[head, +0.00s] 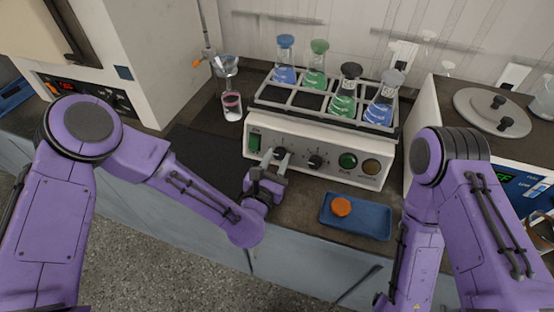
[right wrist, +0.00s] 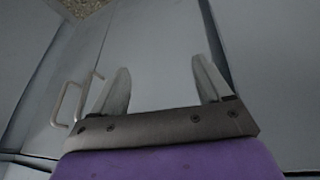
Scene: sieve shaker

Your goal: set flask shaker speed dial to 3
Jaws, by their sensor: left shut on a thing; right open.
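The flask shaker (head: 330,138) stands on the bench, with its control panel facing me. Its top tray holds several stoppered flasks with blue and green liquid. My left gripper (head: 279,154) is at the panel, shut on the left dial, which it mostly hides. A second black dial (head: 315,162) shows clear to the right of it. The scale marks are too small to read. A green switch (head: 255,142) is at the panel's left end. My right gripper (right wrist: 160,92) is open and empty, low in front of the cabinet doors in the right wrist view.
A blue tray (head: 358,219) with an orange cap (head: 341,206) lies in front of the shaker. A glass beaker (head: 232,106) stands under a funnel at left. A device with a round lid (head: 492,110) stands at right. A cabinet handle (right wrist: 68,104) is near my right gripper.

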